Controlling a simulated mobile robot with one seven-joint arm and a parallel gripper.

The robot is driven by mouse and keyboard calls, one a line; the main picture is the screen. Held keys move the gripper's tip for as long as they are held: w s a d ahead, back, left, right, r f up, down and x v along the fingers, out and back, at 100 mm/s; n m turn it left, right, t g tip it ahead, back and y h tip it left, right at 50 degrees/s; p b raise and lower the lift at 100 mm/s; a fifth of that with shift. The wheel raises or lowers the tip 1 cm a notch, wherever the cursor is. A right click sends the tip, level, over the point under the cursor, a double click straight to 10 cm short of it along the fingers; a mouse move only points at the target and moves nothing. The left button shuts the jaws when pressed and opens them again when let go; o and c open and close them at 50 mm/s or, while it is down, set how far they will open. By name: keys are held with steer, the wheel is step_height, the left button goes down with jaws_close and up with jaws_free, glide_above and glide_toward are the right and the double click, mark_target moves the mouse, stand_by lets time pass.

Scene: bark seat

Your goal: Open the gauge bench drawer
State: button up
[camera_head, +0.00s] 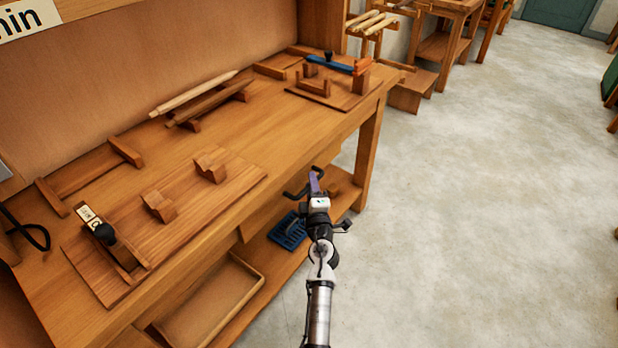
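The gauge bench (235,165) is a long wooden workbench running from lower left to upper middle. Below its top, a plain wooden front (264,213) shows left of my arm and looks like the drawer front. I cannot see a gap that shows it pulled out. My gripper (312,184) is in front of the bench's front edge, close to the right end of that front. Dark curved parts and a purple piece show at its tip. I cannot tell whether these are fingers, a handle or something held. My arm hides part of the bench front.
Wooden jigs (160,207) and a blue-topped fixture (330,64) stand on the bench. A shallow wooden tray (258,281) and a blue slotted item (288,232) are on the lower shelf. The bench leg (369,150) stands right of my gripper. The grey floor (470,200) to the right is clear.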

steer(key=shift+w+r, duration=0.1)
steer(key=shift+w, duration=0.1)
jaws_close()
stand_by(0.3)
steer(key=s+d+p, duration=0.3)
steer(key=s+d, duration=0.8)
steer(key=d, duration=0.4)
steer(key=shift+s+d+p, duration=0.2)
steer(key=shift+d+p, duration=0.15)
steer(key=shift+p, duration=0.05)
jaws_free()
